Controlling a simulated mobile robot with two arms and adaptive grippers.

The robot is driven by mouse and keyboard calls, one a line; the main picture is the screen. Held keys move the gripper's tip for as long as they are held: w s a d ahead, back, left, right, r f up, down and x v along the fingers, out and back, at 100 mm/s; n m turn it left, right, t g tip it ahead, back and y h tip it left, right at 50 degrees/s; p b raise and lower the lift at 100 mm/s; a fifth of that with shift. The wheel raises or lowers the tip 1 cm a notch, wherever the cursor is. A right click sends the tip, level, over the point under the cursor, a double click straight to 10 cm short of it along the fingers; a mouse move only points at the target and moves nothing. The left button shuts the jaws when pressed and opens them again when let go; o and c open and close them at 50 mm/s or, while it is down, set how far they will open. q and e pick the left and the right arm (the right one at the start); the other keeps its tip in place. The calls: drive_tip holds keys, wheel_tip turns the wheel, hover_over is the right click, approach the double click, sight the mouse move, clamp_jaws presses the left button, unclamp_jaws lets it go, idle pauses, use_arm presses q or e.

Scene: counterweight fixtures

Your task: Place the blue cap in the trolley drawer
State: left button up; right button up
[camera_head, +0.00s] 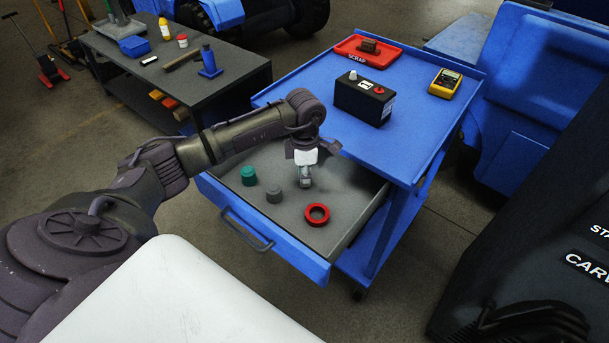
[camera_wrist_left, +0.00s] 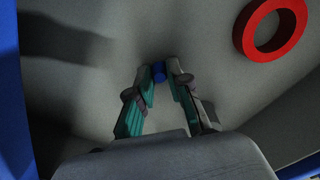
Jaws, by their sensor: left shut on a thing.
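The blue cap (camera_wrist_left: 159,72) shows between the fingertips of my left gripper (camera_wrist_left: 160,80) in the left wrist view. The gripper is shut on it. In the head view my left gripper (camera_head: 305,180) points down inside the open trolley drawer (camera_head: 345,222), and the cap is hidden there by the fingers. I cannot tell whether the cap touches the drawer floor. The drawer is pulled out of the blue trolley (camera_head: 420,130). My right gripper is not in view.
The drawer also holds a green cap (camera_head: 248,175), a grey cap (camera_head: 274,194) and a red ring (camera_head: 317,214). A black battery box (camera_head: 362,100), a red scrap tray (camera_head: 345,48) and a yellow multimeter (camera_head: 445,82) sit on the trolley top. A dark workbench (camera_head: 230,82) stands behind left.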

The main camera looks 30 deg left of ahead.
use_arm(q)
drive_tip(key=o, duration=0.6)
drive_tip(key=shift+f, duration=0.15)
wheel_tip(320, 180, up, 12)
drive_tip(key=p, duration=0.8)
drive_tip(key=shift+r, duration=0.2)
drive_tip(key=shift+f, duration=0.1)
